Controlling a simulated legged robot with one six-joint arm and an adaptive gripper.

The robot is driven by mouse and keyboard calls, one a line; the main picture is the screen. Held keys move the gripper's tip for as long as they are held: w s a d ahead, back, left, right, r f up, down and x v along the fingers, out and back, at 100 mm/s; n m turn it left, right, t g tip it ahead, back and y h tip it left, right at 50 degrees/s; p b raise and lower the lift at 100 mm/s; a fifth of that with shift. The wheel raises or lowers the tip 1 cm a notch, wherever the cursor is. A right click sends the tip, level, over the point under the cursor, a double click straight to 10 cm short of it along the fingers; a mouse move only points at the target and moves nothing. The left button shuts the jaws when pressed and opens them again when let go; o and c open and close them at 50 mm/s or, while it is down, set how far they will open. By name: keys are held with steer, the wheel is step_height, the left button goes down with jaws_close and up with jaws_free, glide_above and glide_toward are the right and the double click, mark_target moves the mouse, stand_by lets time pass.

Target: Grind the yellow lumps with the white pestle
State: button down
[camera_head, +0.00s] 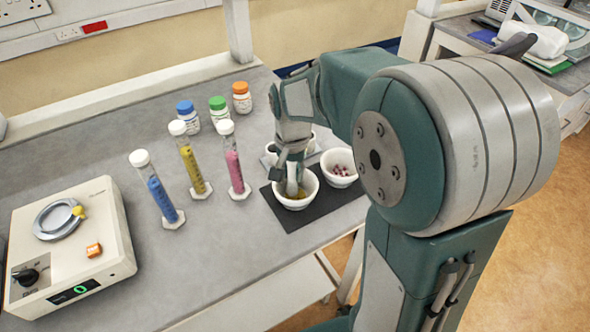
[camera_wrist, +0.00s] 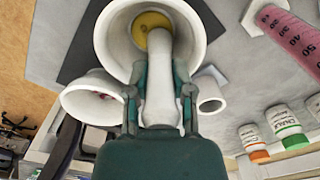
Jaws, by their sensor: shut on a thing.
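My gripper (camera_head: 291,172) is shut on the white pestle (camera_wrist: 160,85) and points down over the white mortar (camera_head: 295,202). In the wrist view the pestle runs between my two fingers (camera_wrist: 160,100) into the mortar (camera_wrist: 112,42). Its far end overlaps the yellow material (camera_wrist: 147,22) at the bottom; whether it touches is unclear. Some yellow also shows inside the mortar in the head view (camera_head: 299,193). The material looks like a flat patch; single lumps cannot be made out. My fingers hide most of the pestle in the head view.
A second white bowl (camera_head: 341,178) with pinkish-red lumps stands close right on the dark mat (camera_head: 290,220). Tubes of blue (camera_head: 160,196), yellow (camera_head: 192,168) and pink (camera_head: 234,168) stand left, with capped bottles (camera_head: 242,103) behind.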

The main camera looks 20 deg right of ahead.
steer(key=shift+s+a, duration=0.3)
steer(key=shift+s, duration=0.05)
steer(key=shift+s+d, duration=0.15)
steer(key=shift+s, duration=0.4)
steer(key=shift+s+d, duration=0.1)
steer(key=shift+d, duration=0.4)
steer(key=shift+w+d, duration=0.35)
steer(key=shift+d, duration=0.05)
steer(key=shift+w, duration=0.55)
steer(key=shift+w+a, duration=0.15)
steer(key=shift+a, duration=0.45)
steer(key=shift+s+a, duration=0.4)
steer(key=shift+s+d, duration=0.1)
steer(key=shift+s, duration=0.4)
steer(key=shift+s+d, duration=0.2)
steer(key=shift+d, duration=0.35)
steer(key=shift+w+d, duration=0.4)
steer(key=shift+w+a+f, duration=0.1)
steer(key=shift+w, duration=0.35)
steer(key=shift+w+a, duration=0.2)
steer(key=shift+a, duration=0.4)
steer(key=shift+s+a, duration=0.3)
steer(key=shift+a, duration=0.1)
steer(key=shift+s+d, duration=0.1)
steer(key=shift+s, duration=0.45)
